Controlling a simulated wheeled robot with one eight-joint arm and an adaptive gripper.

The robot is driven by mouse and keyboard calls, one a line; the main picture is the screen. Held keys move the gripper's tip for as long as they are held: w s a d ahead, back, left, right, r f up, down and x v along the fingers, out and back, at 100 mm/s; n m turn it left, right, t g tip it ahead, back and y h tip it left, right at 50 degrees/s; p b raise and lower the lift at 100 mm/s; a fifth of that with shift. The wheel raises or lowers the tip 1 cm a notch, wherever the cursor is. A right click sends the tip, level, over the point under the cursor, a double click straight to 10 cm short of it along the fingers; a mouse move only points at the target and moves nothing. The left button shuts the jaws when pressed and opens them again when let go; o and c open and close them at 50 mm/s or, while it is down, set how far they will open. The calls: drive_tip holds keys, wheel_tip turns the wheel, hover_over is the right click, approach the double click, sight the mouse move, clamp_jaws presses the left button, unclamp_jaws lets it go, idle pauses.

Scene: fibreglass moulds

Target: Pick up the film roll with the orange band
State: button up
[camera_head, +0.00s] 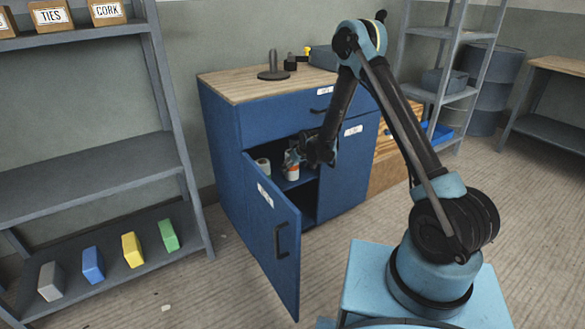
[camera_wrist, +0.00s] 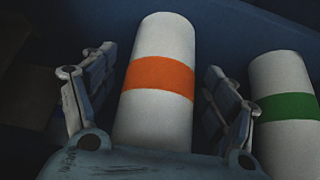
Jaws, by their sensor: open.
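In the wrist view, the white film roll with the orange band (camera_wrist: 158,105) stands between the two fingers of my gripper (camera_wrist: 155,100). The fingers are open, one on each side of the roll. A second white roll with a green band (camera_wrist: 288,112) stands to the right, just outside the right finger. In the head view, my gripper (camera_head: 300,155) reaches into the open left side of the blue cabinet (camera_head: 230,135), at the orange-banded roll (camera_head: 292,170). Part of that roll is hidden by my gripper.
The cabinet's left door (camera_head: 272,225) stands open towards the front. Another white roll (camera_head: 263,164) is on the cabinet shelf, left of my gripper. A grey shelf (camera_head: 90,165) with coloured blocks is at the left. The cabinet top holds a dark stand (camera_head: 273,70).

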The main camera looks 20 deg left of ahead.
drive_tip(key=c, duration=1.5)
